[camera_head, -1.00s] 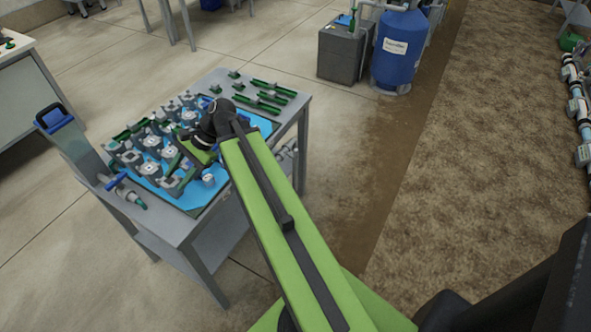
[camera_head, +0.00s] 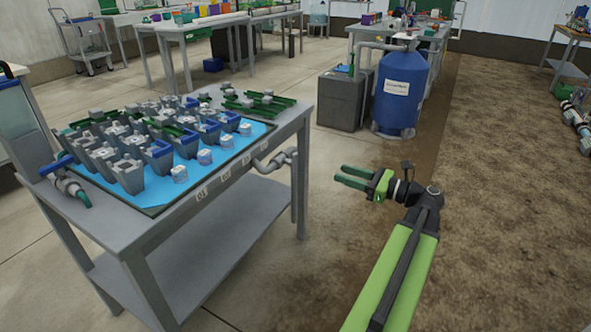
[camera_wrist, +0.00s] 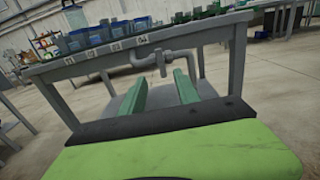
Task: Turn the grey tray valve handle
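The grey tray valve (camera_head: 278,162) sits on a bent grey pipe at the right end of the grey table (camera_head: 240,197), just under the tabletop. In the wrist view the valve (camera_wrist: 162,62) hangs under the table edge, ahead of and between my two green fingers; its handle is small and hard to make out. My gripper (camera_head: 350,177) is to the right of the table, pointing left toward the valve, with a clear gap between. The fingers are apart and nothing is between them. It also shows in the wrist view (camera_wrist: 160,93).
A blue tray (camera_head: 228,151) with several grey pots and green clips lies on the tabletop. A second valve with a green end (camera_head: 80,192) is at the left side. A blue tank (camera_head: 398,92) and a grey box (camera_head: 342,99) stand behind. Floor around my gripper is clear.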

